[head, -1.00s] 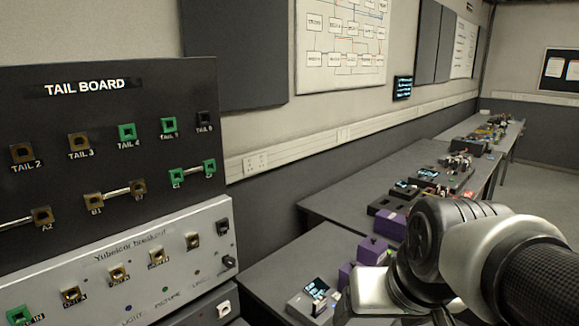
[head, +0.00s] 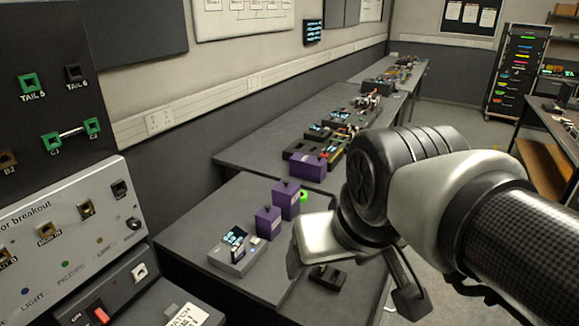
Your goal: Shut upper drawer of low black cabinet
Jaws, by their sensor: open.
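My arm (head: 478,205) reaches in from the right edge, with its bulky dark and silver joint (head: 375,185) in front of the desk. My arm hides part of the desk and the floor on the right.
A tail board (head: 45,110) stands at left above a grey breakout panel (head: 60,235). Desks (head: 190,220) run along the wall, carrying purple boxes (head: 268,222) and a small grey device (head: 234,250). Free floor (head: 470,133) shows at the right, before a rack (head: 521,70).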

